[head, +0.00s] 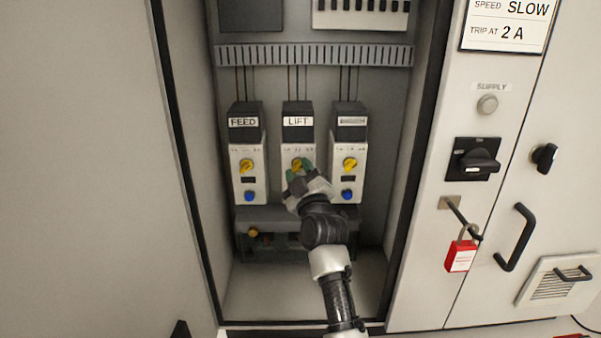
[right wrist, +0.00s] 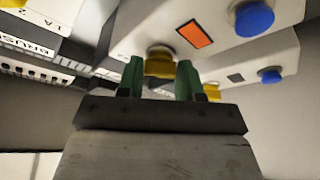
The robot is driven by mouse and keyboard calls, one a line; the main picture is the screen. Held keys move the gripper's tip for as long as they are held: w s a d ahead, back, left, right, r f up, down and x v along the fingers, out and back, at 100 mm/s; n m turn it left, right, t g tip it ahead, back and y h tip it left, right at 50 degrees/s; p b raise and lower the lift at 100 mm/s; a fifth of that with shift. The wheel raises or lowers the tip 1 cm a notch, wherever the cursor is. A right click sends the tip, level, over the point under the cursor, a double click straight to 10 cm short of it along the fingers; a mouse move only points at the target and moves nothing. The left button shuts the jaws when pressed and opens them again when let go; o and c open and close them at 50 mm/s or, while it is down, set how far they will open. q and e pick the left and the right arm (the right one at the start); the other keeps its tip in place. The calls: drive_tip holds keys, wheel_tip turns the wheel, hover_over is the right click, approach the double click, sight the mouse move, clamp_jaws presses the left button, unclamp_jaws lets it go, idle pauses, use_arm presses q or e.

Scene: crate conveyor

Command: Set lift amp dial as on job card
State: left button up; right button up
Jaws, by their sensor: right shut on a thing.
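The lift unit (head: 298,122) is the middle of three white and black units in the open cabinet, labelled LIFT. Its yellow amp dial (head: 297,164) is partly hidden by my right gripper (head: 300,173). In the right wrist view the green fingers of my right gripper (right wrist: 160,80) stand on either side of the yellow dial (right wrist: 160,62) and are shut on it. The dial's setting cannot be read. The job card (head: 506,24) at the top right shows "SPEED SLOW" and "TRIP AT 2 A"; its upper part is cut off. My left gripper is not in view.
The feed unit (head: 243,123) stands left of the lift unit, and another unit (head: 351,123) with an unreadable label stands right. Each has a yellow dial and blue button. A red padlock (head: 461,255) hangs right of the cabinet opening, below a black rotary switch (head: 473,159).

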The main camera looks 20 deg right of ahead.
drive_tip(key=shift+d+r+n+y+p, duration=0.15)
drive_tip(key=shift+n+y+p, duration=0.25)
drive_tip(key=shift+n+p, duration=0.6)
drive_tip(key=n+g+p, duration=0.1)
drive_tip(key=n+p, duration=0.1)
drive_tip(key=n+y+p, duration=0.1)
drive_tip(key=n+p, duration=0.1)
drive_tip(key=n+g+p, duration=0.1)
drive_tip(key=n+p, duration=0.1)
drive_tip(key=shift+r+n+g+y, duration=0.3)
drive_tip(key=shift+f+n+g+p, duration=0.15)
drive_tip(key=shift+n+g+p, duration=0.25)
drive_tip(key=shift+n+p, duration=0.9)
drive_tip(key=o, duration=0.9)
drive_tip(key=shift+o, duration=0.2)
